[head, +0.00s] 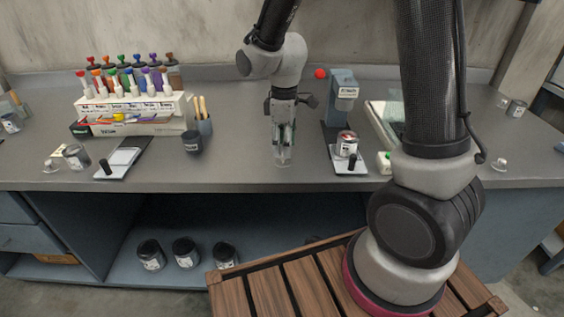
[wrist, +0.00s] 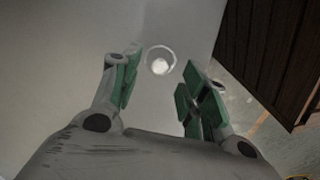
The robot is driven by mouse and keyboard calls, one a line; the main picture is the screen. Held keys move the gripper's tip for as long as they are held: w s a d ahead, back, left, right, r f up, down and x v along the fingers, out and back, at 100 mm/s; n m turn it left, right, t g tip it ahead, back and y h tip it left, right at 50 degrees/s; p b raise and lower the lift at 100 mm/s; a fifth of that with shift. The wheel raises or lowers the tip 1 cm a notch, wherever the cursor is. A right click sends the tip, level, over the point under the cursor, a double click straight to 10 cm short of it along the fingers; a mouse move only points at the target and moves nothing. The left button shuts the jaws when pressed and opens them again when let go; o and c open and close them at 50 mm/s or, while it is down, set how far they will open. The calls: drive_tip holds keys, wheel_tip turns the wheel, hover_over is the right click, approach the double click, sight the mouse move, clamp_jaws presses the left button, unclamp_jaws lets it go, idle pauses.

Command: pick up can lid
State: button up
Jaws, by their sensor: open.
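The can lid (wrist: 160,62) shows in the wrist view as a small round, clear-looking disc with a pale centre, lying on the grey counter. It sits just beyond my fingertips, roughly in line with the gap between them. My gripper (wrist: 158,78) is open and empty, with a green-padded finger on each side of the gap. In the head view my gripper (head: 283,140) points straight down over the counter, and the lid (head: 283,157) shows faintly at its tips near the front edge. I cannot tell how much height is left between them.
A dark cup (head: 192,142) stands left of my gripper, before a rack of coloured bottles (head: 130,103). A blue-grey device (head: 341,98) and a small can (head: 347,143) stand to the right. The counter's front edge (head: 250,190) is close. Dark cans (head: 186,252) sit on the shelf below.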

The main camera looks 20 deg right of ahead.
sight(283, 160)
wheel_tip(283, 160, down, 4)
drive_tip(key=c, duration=0.8)
drive_tip(key=shift+r, duration=0.1)
